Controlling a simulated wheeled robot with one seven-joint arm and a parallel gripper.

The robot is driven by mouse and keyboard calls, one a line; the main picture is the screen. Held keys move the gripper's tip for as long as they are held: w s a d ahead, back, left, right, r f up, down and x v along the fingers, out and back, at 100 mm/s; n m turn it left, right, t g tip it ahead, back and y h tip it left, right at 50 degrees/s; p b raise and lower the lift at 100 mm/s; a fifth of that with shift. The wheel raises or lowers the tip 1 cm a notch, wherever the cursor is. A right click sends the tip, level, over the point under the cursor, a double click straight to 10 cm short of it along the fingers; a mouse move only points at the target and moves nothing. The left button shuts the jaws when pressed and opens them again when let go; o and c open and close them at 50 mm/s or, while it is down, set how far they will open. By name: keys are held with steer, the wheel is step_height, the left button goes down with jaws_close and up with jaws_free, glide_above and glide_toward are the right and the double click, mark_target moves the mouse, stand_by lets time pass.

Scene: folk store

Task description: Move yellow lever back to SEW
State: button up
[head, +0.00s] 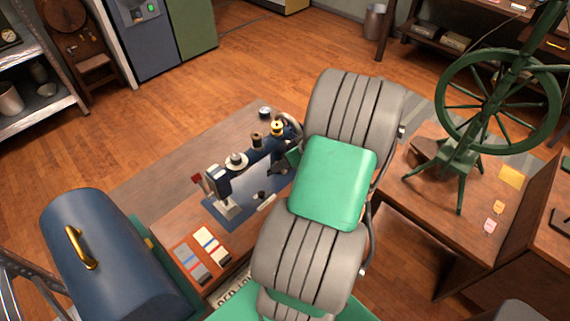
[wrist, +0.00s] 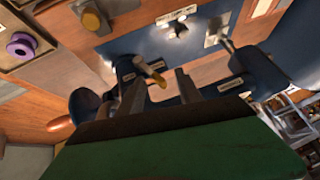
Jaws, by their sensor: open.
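The blue sewing machine (head: 262,152) stands on a wooden table, left of my arm in the head view. In the wrist view, a short lever with a yellow tip (wrist: 153,74) sticks out from a dark blue part of the machine (wrist: 208,93). My gripper (wrist: 161,88) is open, with one finger on each side of the yellow tip in the picture. I cannot tell whether either finger touches it. Nothing appears held. In the head view my arm hides most of the gripper and the lever. The lettering on the small pale labels is too small to read.
A purple spool (wrist: 20,46) lies left in the wrist view. A blue case with a gold handle (head: 110,255) and striped cards (head: 208,240) are near the machine. A green wheel stand (head: 462,150) is on the right-hand table. Open floor lies behind the machine's table.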

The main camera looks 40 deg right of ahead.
steer(key=d+b, duration=0.1)
steer(key=d, duration=0.1)
steer(key=d+b, duration=0.1)
steer(key=d, duration=0.2)
steer(key=shift+w+d+f+b, duration=0.1)
steer(key=shift+d+f+b, duration=0.15)
steer(key=shift+b, duration=0.1)
stand_by(1.0)
steer(key=shift+a+r, duration=0.1)
steer(key=shift+a+r, duration=0.15)
steer(key=shift+a, duration=0.2)
